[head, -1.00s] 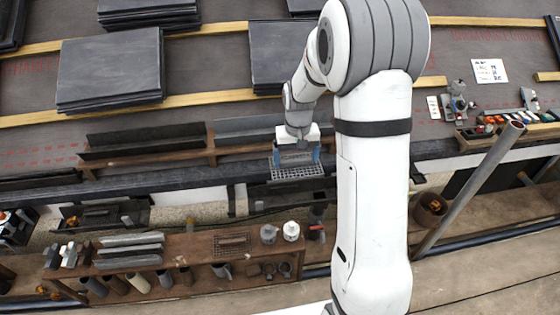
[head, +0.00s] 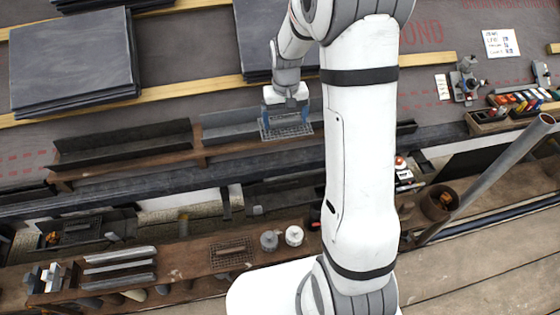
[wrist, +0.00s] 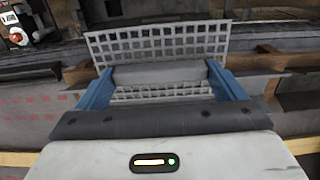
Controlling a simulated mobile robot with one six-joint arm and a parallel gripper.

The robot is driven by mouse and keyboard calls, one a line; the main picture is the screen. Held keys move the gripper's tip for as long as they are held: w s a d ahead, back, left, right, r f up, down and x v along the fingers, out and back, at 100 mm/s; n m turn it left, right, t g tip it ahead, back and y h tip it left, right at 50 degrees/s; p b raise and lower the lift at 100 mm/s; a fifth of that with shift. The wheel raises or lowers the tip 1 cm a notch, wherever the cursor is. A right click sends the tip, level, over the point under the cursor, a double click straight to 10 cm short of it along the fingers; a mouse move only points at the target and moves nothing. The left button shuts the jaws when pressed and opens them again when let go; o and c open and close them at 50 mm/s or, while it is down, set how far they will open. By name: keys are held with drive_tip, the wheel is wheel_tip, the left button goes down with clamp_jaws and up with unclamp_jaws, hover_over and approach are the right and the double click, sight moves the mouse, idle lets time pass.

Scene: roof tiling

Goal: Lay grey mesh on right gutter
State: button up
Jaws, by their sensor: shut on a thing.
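My gripper (head: 287,118) has blue fingers and is shut on a grey mesh (head: 287,130), a flat lattice panel. In the wrist view the mesh (wrist: 155,42) spans between and beyond the fingers of my gripper (wrist: 160,75). In the head view the mesh overlaps the right part of the right gutter (head: 230,125), a dark grey trough on a brown wooden rail. I cannot tell whether the mesh touches the gutter. My arm hides the gutter's right part.
A left gutter (head: 125,145) lies along the same rail, apart from the right one. Dark slate stacks (head: 72,62) rest on the roof behind. A brown bench (head: 190,258) with metal strips and two small pots stands in front. A slanted grey pole (head: 490,175) rises at right.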

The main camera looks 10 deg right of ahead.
drive_tip(key=shift+w, duration=0.15)
drive_tip(key=shift+s+a+f+b, duration=0.1)
drive_tip(key=shift+s+f+b, duration=1.2)
drive_tip(key=shift+f, duration=3.95)
drive_tip(key=shift+s+f+b, duration=0.1)
drive_tip(key=shift+f+b, duration=2.35)
drive_tip(key=shift+f, duration=2.8)
drive_tip(key=shift+s+a+f+b, duration=0.1)
drive_tip(key=shift+s+f+b, duration=0.55)
drive_tip(key=shift+f+b, duration=2.95)
wheel_tip(320, 180, down, 3)
drive_tip(key=p, duration=0.3)
drive_tip(key=shift+f, duration=0.2)
drive_tip(key=o, duration=0.7)
